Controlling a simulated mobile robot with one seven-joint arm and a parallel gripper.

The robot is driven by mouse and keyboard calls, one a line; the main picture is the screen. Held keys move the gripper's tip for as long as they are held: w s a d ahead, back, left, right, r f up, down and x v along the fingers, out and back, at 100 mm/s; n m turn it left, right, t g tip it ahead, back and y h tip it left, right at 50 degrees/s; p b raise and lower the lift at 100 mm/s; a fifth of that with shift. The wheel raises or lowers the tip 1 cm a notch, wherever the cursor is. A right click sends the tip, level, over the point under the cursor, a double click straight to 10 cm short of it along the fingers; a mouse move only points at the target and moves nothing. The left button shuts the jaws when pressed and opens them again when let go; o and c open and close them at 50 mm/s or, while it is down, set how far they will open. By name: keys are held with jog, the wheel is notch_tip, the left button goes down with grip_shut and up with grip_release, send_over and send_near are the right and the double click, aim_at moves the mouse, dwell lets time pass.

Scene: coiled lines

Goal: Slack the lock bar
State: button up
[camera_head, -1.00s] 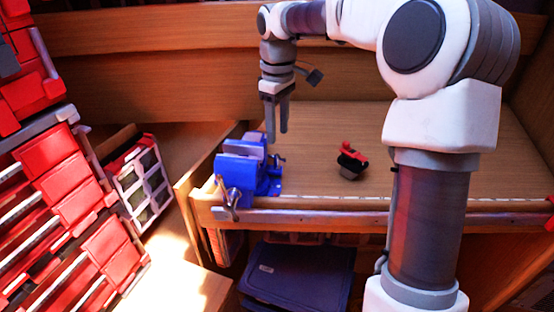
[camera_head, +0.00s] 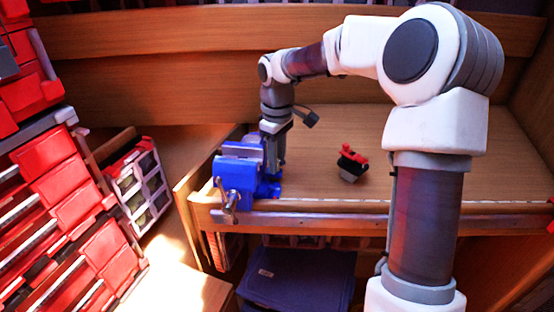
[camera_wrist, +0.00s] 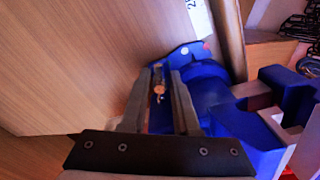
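The blue vise (camera_head: 234,178) stands at the left front corner of the wooden bench. It also shows in the wrist view (camera_wrist: 228,118). My gripper (camera_head: 274,170) points down close against the vise's right side, low near its base. In the wrist view my gripper (camera_wrist: 164,72) has a gap between its two fingers. A small metal piece (camera_wrist: 159,89), which looks like the lock bar at the vise's base, shows in that gap. I see no clear contact of both fingers on it. In the head view the bar is hidden behind the gripper.
A red and black tool (camera_head: 351,163) lies on the bench to the right of the vise. The bench top (camera_head: 400,185) around it is clear. Red drawers (camera_head: 65,185) stand at the left. A dark blue bin (camera_head: 298,278) sits below the bench.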

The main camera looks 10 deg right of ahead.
grip_shut()
jog(key=shift+m, duration=0.5)
jog(key=shift+o, duration=2.2)
grip_release()
jog(key=shift+r, duration=0.1)
notch_tip(320, 180, up, 17)
jog(key=p, duration=0.2)
